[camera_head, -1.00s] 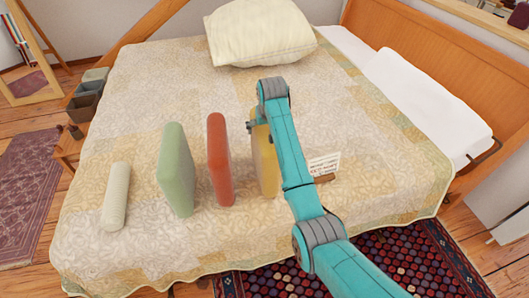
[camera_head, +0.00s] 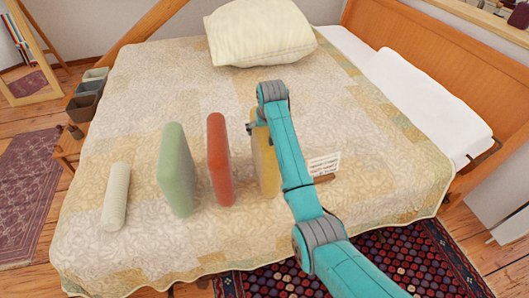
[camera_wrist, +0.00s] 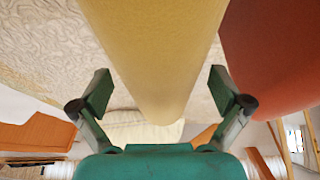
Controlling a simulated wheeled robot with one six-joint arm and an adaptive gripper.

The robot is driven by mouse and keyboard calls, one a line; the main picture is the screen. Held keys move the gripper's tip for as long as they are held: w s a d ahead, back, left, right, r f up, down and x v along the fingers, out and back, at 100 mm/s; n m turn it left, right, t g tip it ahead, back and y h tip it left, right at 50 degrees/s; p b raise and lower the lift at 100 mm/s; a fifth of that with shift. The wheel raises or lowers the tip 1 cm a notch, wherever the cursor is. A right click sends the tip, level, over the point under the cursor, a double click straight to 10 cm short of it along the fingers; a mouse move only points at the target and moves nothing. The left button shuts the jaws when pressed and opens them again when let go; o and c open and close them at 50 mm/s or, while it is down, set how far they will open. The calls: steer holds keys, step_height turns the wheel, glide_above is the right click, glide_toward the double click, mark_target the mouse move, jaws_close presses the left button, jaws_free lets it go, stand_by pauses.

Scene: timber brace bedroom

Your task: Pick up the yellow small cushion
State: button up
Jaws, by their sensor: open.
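The yellow small cushion (camera_head: 265,160) stands upright on the bed, partly hidden behind my arm in the head view. In the wrist view the yellow cushion (camera_wrist: 155,50) fills the upper middle, its near end reaching between my fingers. My gripper (camera_wrist: 158,92) is open, with one finger on each side of the cushion and visible gaps on both sides. In the head view my gripper (camera_head: 252,126) is mostly hidden by the arm at the cushion's top.
A red cushion (camera_head: 219,160) stands close left of the yellow one, near one finger in the wrist view. A green cushion (camera_head: 176,170) and a cream roll (camera_head: 116,196) are further left. A large pillow (camera_head: 260,32) lies behind.

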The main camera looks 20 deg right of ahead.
steer(key=c, duration=1.8)
